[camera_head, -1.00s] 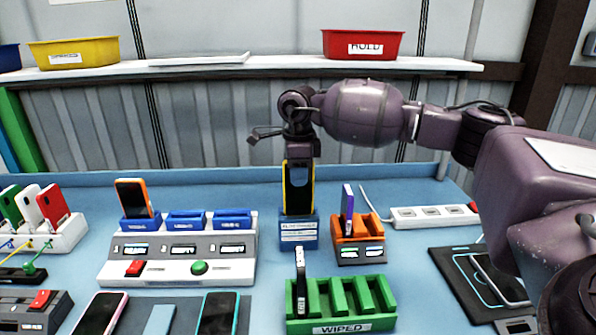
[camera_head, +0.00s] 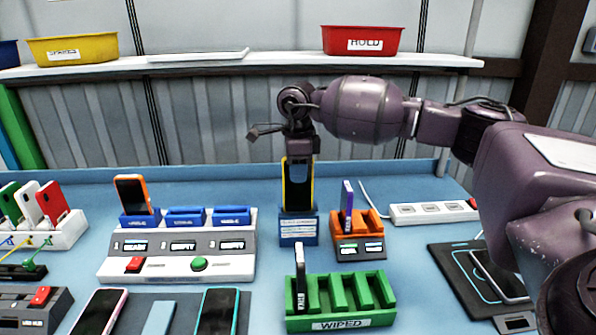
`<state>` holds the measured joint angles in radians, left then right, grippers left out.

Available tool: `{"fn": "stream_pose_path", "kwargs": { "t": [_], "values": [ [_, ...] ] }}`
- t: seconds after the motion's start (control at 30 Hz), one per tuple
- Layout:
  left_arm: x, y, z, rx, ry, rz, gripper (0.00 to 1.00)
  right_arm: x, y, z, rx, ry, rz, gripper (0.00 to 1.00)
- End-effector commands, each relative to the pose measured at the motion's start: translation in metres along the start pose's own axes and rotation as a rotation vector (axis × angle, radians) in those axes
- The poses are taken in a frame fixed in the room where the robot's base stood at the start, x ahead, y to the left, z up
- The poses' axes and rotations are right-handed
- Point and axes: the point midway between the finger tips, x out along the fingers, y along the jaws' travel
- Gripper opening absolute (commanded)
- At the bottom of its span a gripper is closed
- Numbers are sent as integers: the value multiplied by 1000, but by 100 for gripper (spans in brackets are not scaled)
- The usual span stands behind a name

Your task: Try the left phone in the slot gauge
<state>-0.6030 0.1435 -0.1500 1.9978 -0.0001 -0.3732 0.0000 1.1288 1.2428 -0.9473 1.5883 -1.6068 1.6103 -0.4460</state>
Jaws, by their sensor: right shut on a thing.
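A dark phone with a yellow edge (camera_head: 298,190) stands upright at the middle of the table. Its lower end is at the top of a small blue slotted block with a white label (camera_head: 298,233), which looks like the slot gauge. I cannot tell how deep it sits in the slot. My right gripper (camera_head: 299,160) is above the block, pointing down, shut on the phone's upper end. My left gripper is out of view.
A dock with an orange phone (camera_head: 133,194) stands left. A green WIPED rack (camera_head: 340,304) is in front, an orange rack (camera_head: 357,233) to the right. Phones (camera_head: 217,312) lie at the front left. A charging pad (camera_head: 465,275) and power strip (camera_head: 430,213) are right.

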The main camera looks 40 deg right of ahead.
Motion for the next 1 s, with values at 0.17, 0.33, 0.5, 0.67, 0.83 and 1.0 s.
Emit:
{"fn": "stream_pose_path", "kwargs": {
  "t": [0.17,0.33,0.5,0.67,0.83,1.0],
  "values": [
    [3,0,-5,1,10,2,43,-1,0,0,0,-1,-1,0],
    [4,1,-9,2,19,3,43,0,0,0,0,-1,-1,0],
    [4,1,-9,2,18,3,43,2,0,0,0,-1,0,0],
    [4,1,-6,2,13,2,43,4,0,0,0,-1,-1,0],
    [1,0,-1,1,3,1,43,5,0,0,0,-1,-1,0],
    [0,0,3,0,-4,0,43,7,0,0,0,-1,-1,0]
  ]
}}
